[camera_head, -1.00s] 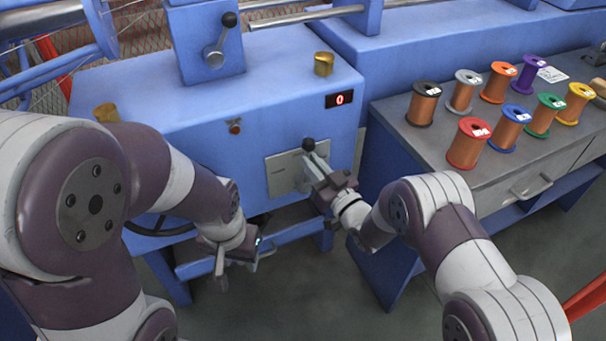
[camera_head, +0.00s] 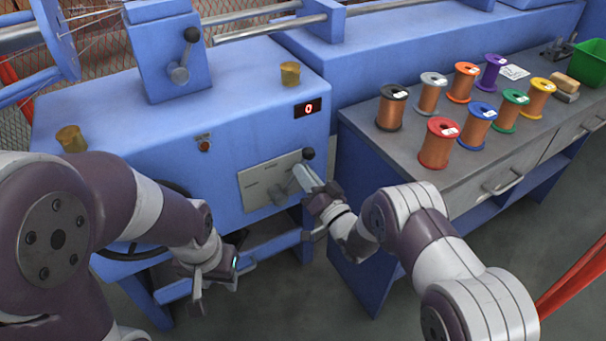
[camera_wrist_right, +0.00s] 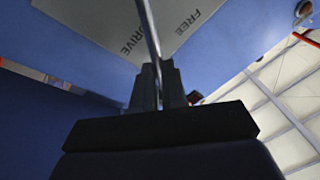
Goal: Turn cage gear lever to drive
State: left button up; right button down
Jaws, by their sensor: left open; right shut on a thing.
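The cage gear lever (camera_head: 308,154) has a black ball knob and sits at the right edge of a grey plate (camera_head: 259,180) on the blue machine's front. My right gripper (camera_head: 304,178) is shut on the lever below its knob. In the right wrist view the thin lever rod (camera_wrist_right: 149,30) runs up from between the dark fingers (camera_wrist_right: 158,88). The plate there (camera_wrist_right: 130,12) carries the words DRIVE and FREE, with the rod passing between them. My left gripper (camera_head: 216,286) is open and empty, low in front of the machine.
Another black-knobbed lever (camera_head: 186,58) stands on the upper blue housing. A red 0 display (camera_head: 308,108) and a red button (camera_head: 204,145) are on the machine front.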

jog(key=shift+f, duration=0.15)
jog(key=c, duration=1.2)
grip_release()
jog(key=shift+o, duration=0.2)
jog(key=p+v, duration=0.3)
jog(key=v, duration=0.9)
jog(key=shift+s+d, duration=0.2)
jog(key=shift+s, duration=0.1)
